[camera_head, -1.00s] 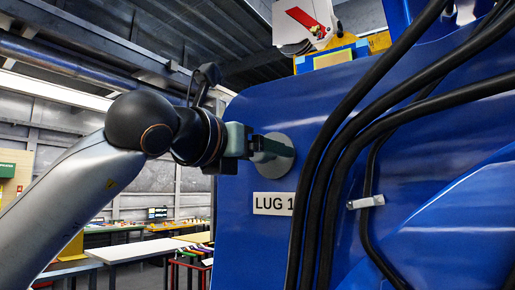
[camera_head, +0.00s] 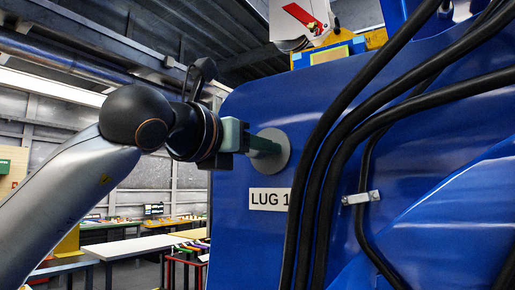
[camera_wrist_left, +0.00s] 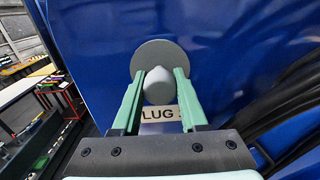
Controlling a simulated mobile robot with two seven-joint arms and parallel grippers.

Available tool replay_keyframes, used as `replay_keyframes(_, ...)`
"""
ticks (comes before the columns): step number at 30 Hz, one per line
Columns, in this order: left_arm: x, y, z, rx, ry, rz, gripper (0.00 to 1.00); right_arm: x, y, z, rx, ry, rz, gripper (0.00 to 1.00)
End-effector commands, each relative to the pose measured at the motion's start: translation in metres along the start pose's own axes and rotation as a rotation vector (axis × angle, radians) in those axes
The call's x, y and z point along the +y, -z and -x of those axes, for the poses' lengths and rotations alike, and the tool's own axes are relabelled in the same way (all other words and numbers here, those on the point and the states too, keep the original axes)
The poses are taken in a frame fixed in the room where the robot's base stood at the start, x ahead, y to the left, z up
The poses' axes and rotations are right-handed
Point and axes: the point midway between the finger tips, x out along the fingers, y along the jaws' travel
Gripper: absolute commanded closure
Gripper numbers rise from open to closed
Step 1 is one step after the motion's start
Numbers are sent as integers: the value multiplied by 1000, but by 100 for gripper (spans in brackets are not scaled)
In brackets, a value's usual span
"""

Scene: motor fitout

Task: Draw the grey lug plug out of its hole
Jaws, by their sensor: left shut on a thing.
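The grey lug plug (camera_wrist_left: 156,88) shows in the left wrist view as a rounded grey knob in front of a round grey disc (camera_wrist_left: 150,55). The disc (camera_head: 281,148) lies against the blue motor wall above the "LUG 1" label (camera_head: 268,198). I cannot tell whether the disc belongs to the plug or to the wall. My left gripper (camera_head: 264,147) is shut on the knob, its two green fingers (camera_wrist_left: 156,82) on either side. The hole is hidden. In the head view the fingers hide the knob. My right gripper is not in view.
Thick black cables (camera_head: 345,135) run down the blue wall (camera_head: 235,235) just right of the disc, with a metal clamp (camera_head: 360,198). Tables with small items (camera_head: 135,246) stand behind on the left. The space left of the wall near my gripper is open.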

Motion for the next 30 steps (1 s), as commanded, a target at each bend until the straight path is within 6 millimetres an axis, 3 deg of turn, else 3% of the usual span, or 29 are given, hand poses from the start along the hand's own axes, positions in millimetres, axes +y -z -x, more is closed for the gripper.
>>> replay_keyframes(16, 0, -1, 2, -4, 0, 0, 100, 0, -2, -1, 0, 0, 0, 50)
replay_keyframes(30, 0, 0, 25, -4, -1, -1, 100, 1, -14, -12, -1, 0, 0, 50)
